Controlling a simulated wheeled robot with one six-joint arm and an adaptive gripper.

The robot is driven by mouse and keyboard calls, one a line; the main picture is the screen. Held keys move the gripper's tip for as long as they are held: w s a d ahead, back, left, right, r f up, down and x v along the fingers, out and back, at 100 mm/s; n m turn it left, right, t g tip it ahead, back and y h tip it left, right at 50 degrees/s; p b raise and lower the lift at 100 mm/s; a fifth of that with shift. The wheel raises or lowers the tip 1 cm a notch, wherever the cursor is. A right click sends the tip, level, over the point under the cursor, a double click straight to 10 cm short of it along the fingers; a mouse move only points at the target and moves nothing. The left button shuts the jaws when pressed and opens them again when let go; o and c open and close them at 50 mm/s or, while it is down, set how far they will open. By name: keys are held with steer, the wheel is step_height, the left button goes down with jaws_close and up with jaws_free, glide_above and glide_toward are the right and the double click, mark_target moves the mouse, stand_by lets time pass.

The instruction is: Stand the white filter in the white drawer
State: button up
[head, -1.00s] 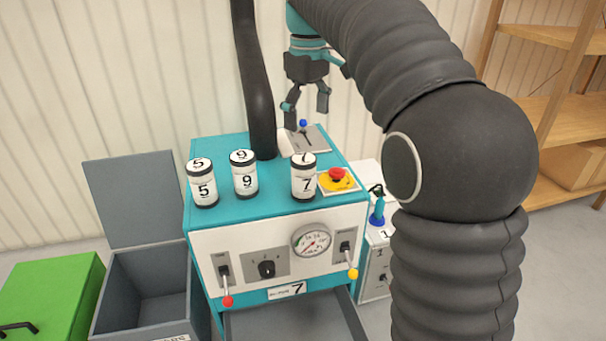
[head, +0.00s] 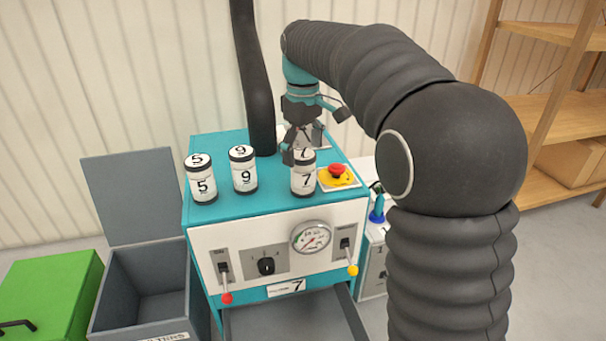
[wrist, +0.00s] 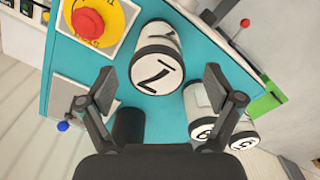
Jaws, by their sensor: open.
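Three white filters with black bands stand upright on the machine's teal top: number 5 (head: 201,184), number 9 (head: 244,174) and number 7 (head: 303,182). My gripper (head: 297,152) is open, pointing down just behind and above filter 7. In the wrist view, filter 7 (wrist: 157,70) shows between and beyond the open fingertips (wrist: 160,86), not gripped. Filters 9 (wrist: 203,130) and 5 (wrist: 243,140) are partly behind the right finger. A drawer (head: 285,322) stands open below the white front panel, under a label 7; its inside looks grey and empty, and its front is out of view.
A red stop button (head: 337,171) on a yellow plate sits right of filter 7. A thick black pipe (head: 257,90) rises behind the filters. Red (head: 227,298) and yellow (head: 352,270) knobbed levers project from the front. An open grey bin (head: 150,290) stands left.

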steer(key=shift+w+f, duration=0.2)
steer(key=shift+f, duration=1.75)
steer(key=c, duration=1.4)
steer(key=shift+r, duration=0.1)
steer(key=shift+c, duration=0.2)
